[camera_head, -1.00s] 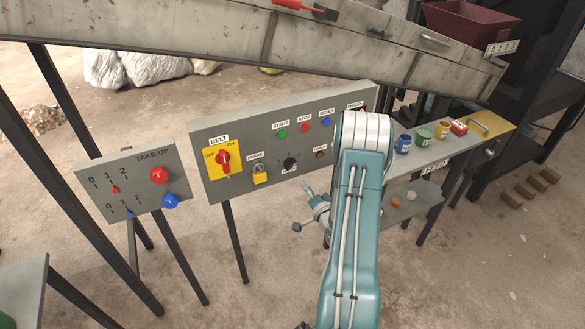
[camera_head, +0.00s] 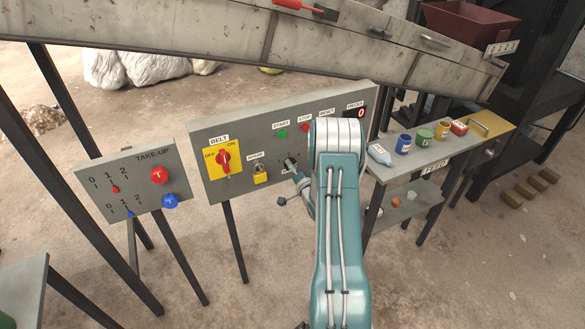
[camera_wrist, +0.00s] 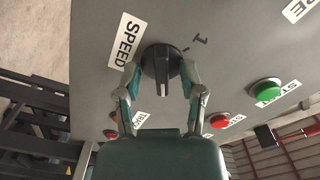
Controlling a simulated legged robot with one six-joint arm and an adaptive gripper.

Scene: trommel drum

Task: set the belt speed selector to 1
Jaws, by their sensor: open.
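The speed selector is a round black knob (camera_wrist: 158,62) with a raised grip bar, on the grey control panel (camera_wrist: 95,75). A white SPEED label (camera_wrist: 127,40) sits to its left in the wrist view, and a mark with the numeral 1 (camera_wrist: 198,41) to its upper right. The bar runs up and down in that view, not lined up with the 1 mark. My gripper (camera_wrist: 161,76) is open, one finger on each side of the knob; I cannot tell whether they touch it. In the head view my gripper (camera_head: 291,172) is at the panel's lower middle and largely covers the knob.
The panel also holds a green START button (camera_wrist: 265,90), a red STOP button (camera_wrist: 219,121), a yellow padlock (camera_head: 261,178) and a red belt switch (camera_head: 223,160). A feed shelf (camera_head: 395,168) with cans stands right. The take-up panel (camera_head: 130,190) stands left.

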